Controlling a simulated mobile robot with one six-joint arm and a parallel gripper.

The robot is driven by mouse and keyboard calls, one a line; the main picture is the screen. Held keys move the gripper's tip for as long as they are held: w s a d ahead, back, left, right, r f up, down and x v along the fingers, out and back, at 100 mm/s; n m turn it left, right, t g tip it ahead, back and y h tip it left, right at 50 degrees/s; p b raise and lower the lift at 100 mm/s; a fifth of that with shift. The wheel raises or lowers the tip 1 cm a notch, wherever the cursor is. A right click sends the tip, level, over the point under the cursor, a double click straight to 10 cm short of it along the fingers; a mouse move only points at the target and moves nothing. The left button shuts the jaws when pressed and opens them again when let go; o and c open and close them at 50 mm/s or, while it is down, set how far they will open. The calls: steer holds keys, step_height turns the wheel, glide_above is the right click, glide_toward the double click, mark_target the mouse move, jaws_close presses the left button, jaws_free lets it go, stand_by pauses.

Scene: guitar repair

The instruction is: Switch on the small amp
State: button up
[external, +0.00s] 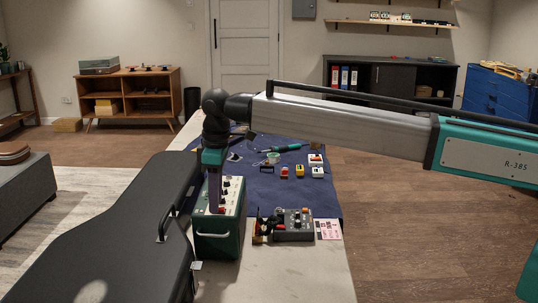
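The gripper covers part of the panel, and the switch's position is not clear.
A black guitar case (125,230) lies close on the amp's left. A grey knobbed unit (295,224) and a pink paper (328,229) are on its right. Several small pedals (300,171) and a teal-handled tool (289,148) lie on the blue mat (270,195).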

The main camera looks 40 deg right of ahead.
step_height(320, 180, up, 13)
steer(key=b, duration=0.3)
steer(key=shift+s+d, duration=0.3)
steer(key=shift+f, duration=0.1)
